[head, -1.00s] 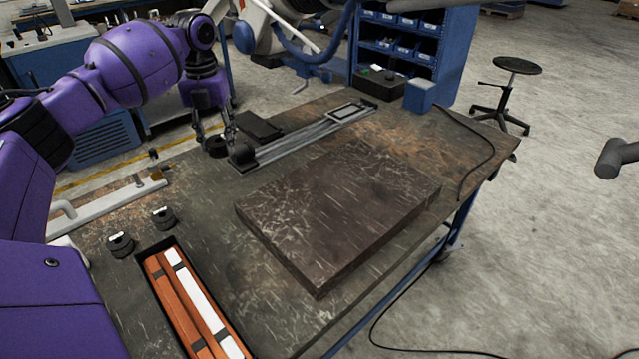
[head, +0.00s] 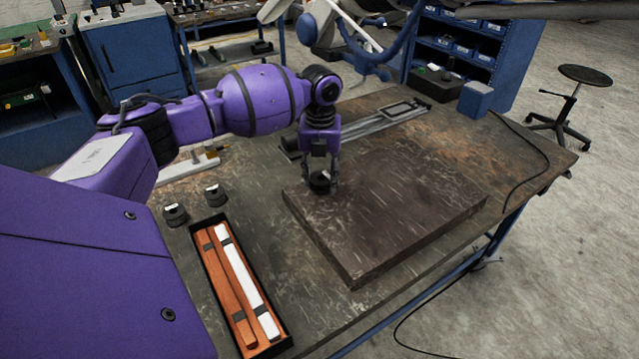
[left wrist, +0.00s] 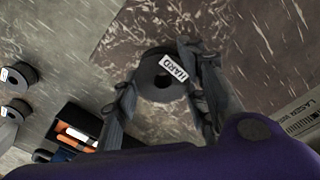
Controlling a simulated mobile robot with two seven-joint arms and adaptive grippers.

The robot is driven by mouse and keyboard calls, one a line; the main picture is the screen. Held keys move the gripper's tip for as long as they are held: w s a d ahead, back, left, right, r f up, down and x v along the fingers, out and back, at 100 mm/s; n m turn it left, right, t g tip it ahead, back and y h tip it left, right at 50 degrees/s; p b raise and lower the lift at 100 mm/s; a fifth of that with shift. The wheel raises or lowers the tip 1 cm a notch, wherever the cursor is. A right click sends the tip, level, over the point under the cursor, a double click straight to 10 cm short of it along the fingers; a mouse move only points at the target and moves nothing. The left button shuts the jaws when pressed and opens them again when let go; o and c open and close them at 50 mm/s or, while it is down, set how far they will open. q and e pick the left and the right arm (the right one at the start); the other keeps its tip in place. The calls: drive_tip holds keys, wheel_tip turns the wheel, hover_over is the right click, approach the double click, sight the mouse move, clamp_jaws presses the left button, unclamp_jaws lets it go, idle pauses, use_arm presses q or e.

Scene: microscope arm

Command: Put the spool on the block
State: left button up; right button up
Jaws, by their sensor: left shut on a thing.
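The spool (head: 320,184) is a small dark ring. My left gripper (head: 321,180) is shut on it. The left wrist view shows the spool (left wrist: 160,76) between the fingers (left wrist: 162,85), with a white "HARD" label on top. The block (head: 400,215) is a wide, dark, scratched slab on the table. In the head view the gripper and spool are over the block's left part, near its back-left edge. I cannot tell whether the spool touches the block (left wrist: 260,50). My right gripper is not in view.
Two similar spools (head: 175,214) (head: 215,195) stand on the table at the left. A black tray (head: 284,338) with orange and white bars lies in front of them. A metal rail (head: 375,124) lies behind the block. The block's middle and right are clear.

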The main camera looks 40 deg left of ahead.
sight(320, 185)
use_arm(q)
drive_tip(key=shift+f, duration=1.55)
drive_tip(key=o, duration=1.3)
drive_tip(key=shift+f, duration=0.1)
wheel_tip(320, 185, up, 12)
drive_tip(key=shift+r, duration=0.2)
